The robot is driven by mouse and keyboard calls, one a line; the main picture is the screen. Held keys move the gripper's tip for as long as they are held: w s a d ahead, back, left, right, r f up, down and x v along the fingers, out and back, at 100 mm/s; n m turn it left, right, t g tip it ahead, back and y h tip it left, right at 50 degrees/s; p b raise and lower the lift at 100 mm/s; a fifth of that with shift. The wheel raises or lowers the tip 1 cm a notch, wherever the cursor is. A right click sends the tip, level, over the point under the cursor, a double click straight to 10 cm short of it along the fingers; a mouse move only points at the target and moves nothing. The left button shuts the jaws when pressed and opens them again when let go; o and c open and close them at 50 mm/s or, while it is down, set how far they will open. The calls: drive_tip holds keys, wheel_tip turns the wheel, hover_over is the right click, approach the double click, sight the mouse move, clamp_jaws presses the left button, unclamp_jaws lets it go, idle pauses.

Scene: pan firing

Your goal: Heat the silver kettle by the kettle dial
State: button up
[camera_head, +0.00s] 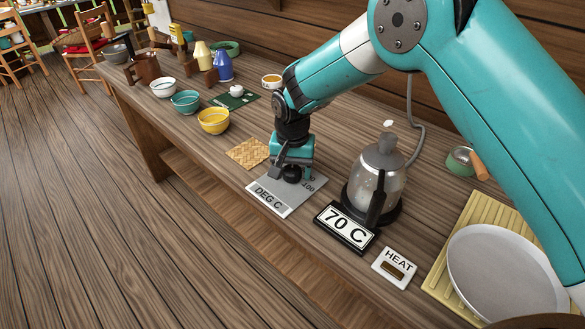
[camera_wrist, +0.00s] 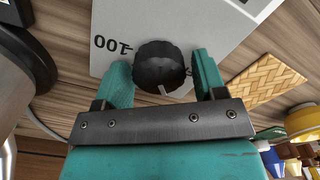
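The silver kettle (camera_head: 376,178) stands upright on a dark base on the counter, its black handle toward the front. A black display (camera_head: 345,228) before it reads 70 C. The kettle dial (camera_head: 291,174) is a black knob on a grey plate (camera_head: 283,199) marked DEG C and 100. My gripper (camera_head: 291,165) is low over the plate, pointing down at the dial. In the wrist view my gripper (camera_wrist: 163,72) has one finger on each side of the dial (camera_wrist: 163,66). A narrow gap shows on the right side; contact on the left is unclear. The fingers look open.
A HEAT switch plate (camera_head: 394,268) lies right of the display. A round grey pan (camera_head: 505,272) rests on a yellow slatted mat (camera_head: 437,275) at right. A woven mat (camera_head: 248,152) and a yellow bowl (camera_head: 214,121) lie left of my gripper.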

drive_tip(key=c, duration=0.7)
drive_tip(key=shift+o, duration=0.3)
drive_tip(key=shift+n, duration=0.3)
drive_tip(key=n, duration=0.3)
drive_tip(key=shift+a, duration=0.1)
drive_tip(key=shift+a+n, duration=0.1)
drive_tip(key=shift+n, duration=2)
drive_tip(key=o, duration=0.9)
drive_tip(key=shift+r, duration=0.1)
